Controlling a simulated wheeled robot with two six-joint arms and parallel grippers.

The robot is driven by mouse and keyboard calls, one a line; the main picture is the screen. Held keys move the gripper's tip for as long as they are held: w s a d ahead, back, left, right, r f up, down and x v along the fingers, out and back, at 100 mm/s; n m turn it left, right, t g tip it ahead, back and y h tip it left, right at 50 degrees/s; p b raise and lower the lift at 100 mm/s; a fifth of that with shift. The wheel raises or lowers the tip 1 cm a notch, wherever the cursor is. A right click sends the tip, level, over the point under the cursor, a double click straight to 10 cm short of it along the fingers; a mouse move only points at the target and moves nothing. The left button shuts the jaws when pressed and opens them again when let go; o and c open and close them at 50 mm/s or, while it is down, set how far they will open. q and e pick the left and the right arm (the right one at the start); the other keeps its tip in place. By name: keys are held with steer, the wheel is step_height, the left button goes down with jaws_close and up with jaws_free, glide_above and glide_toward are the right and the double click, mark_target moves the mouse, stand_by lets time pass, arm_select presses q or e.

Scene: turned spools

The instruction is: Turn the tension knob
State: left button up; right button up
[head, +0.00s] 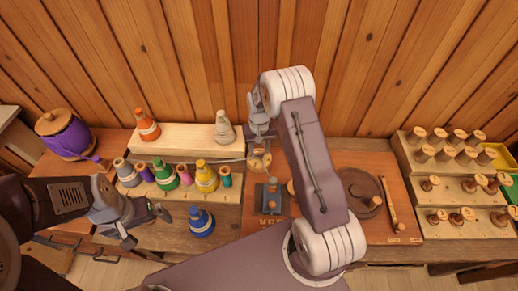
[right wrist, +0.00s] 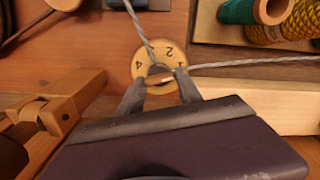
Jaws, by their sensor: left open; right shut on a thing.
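The tension knob shows in the right wrist view as a round wooden dial (right wrist: 148,50) with the numerals 4 and 2 readable and another partly covered. My right gripper (right wrist: 159,84) has its two grey fingers on either side of a small raised part at the dial's middle and is shut on it. In the head view my right gripper (head: 260,150) is at the middle of the bench, where my own arm hides much of the dial. My left gripper (head: 147,228) is open and empty, at the front left near a blue cone spool (head: 201,224).
Several coloured spools stand in a wooden rack (head: 232,192) at left, with an orange cone (head: 147,126) on the pale ledge (head: 183,139) behind. A purple pot (head: 66,133) is far left. Peg-like spools fill a stepped rack (head: 452,196) at right. A grey cord (right wrist: 247,63) meets the dial.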

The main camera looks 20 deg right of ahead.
mark_target(259, 152)
stand_by(0.5)
steer(key=o, duration=1.4)
step_height(259, 152, up, 9)
steer(key=shift+r+b, duration=0.1)
steer(key=shift+b, duration=0.45)
